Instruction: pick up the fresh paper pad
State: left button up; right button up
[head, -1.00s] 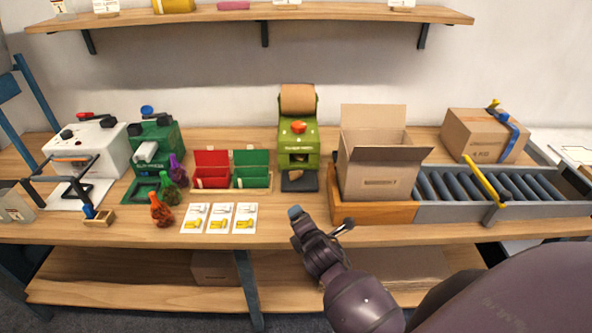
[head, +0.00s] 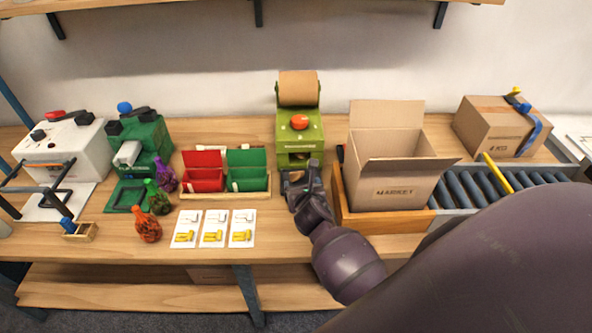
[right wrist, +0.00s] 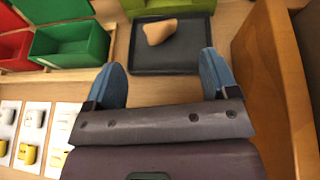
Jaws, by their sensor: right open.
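The fresh paper pad, a small tan crumpled piece (right wrist: 160,31), lies on the dark tray (right wrist: 150,58) in front of the green paper machine (head: 300,135). In the head view the pad (head: 295,176) is mostly hidden by my right gripper. My right gripper (head: 304,174) is over the tray from the front. In the right wrist view its two blue-grey fingertips (right wrist: 162,78) are open with nothing between them. The pad lies just beyond the fingertips, roughly in line with the gap. My left gripper is not in view.
An open carton (head: 395,188) in a wooden frame stands close on the right, beside a roller conveyor (head: 470,190). Red (head: 203,180) and green (head: 247,180) bins stand on the left. Picture cards (head: 213,228) lie in front of them. Several colored bags stand farther left.

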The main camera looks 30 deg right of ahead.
aim_at(298, 176)
jog(key=x, duration=0.3)
jog(key=shift+w+f+b, duration=0.1)
jog(key=shift+w+b, duration=0.1)
jog(key=shift+b, duration=0.1)
jog(key=shift+w+d+f, duration=0.15)
jog(key=shift+w+d, duration=0.05)
jog(key=shift+w, duration=0.1)
jog(key=shift+w+d+f, duration=0.15)
jog(key=shift+w, duration=0.15)
jog(key=shift+w+d+f, duration=0.1)
jog(key=shift+w+f, duration=0.05)
jog(key=shift+w, duration=0.15)
jog(key=shift+b+x, duration=0.65)
jog(key=shift+x, duration=1.5)
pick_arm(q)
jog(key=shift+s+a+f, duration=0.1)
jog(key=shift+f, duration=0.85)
pick_arm(e)
jog(key=shift+s+f, duration=0.1)
jog(key=shift+f, duration=0.05)
jog(key=shift+c, duration=0.2)
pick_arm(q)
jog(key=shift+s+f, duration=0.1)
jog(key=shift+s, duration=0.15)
pick_arm(e)
jog(key=c, duration=1)
